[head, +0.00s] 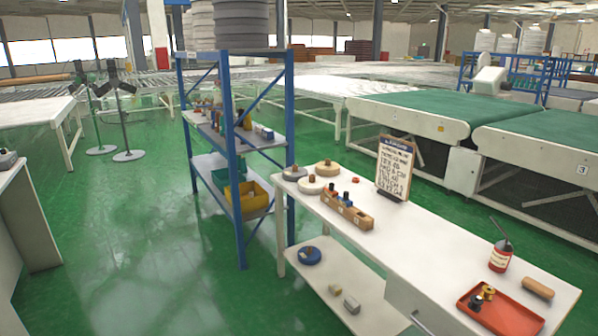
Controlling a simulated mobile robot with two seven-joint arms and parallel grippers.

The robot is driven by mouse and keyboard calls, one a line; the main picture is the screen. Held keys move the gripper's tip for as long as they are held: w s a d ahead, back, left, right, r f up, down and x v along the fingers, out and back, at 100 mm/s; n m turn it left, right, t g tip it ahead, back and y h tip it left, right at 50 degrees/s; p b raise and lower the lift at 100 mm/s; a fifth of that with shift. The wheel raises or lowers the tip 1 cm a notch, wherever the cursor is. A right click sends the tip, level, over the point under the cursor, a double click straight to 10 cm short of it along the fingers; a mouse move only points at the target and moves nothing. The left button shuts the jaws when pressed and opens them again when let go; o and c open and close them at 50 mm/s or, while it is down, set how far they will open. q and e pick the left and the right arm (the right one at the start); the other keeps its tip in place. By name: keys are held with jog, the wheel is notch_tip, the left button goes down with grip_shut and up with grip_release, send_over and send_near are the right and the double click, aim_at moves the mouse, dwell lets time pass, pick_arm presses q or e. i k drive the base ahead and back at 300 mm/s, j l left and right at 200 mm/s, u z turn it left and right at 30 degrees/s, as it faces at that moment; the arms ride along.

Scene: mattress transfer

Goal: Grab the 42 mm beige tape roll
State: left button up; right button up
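Three flat tape rolls lie at the far left end of the white table. One is beige (327,168), one is cream-white (311,186) at the front, and one is grey (294,173). The beige one lies furthest back of the three, close to the others. No width marking is readable at this size. A blue roll (310,256) lies on the table's lower shelf. Neither of my grippers is in view.
The white table (420,243) also bears a wooden block holder (347,208), a clipboard sign (394,168), a red-and-white can (500,256) and an orange tray (502,314). A blue shelf rack (236,175) stands behind its left end. Green floor (150,245) is open at left.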

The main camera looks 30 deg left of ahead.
aim_at(326, 168)
jog(key=i+j+u, duration=0.1)
jog(key=i+j, duration=0.8)
jog(key=i+j+u, duration=0.15)
jog(key=i+j, duration=0.25)
jog(key=i, duration=0.2)
jog(key=i+j, duration=0.35)
jog(key=i, duration=0.15)
jog(key=i+j+u, duration=0.15)
jog(key=i+j, duration=0.25)
jog(key=i, duration=0.15)
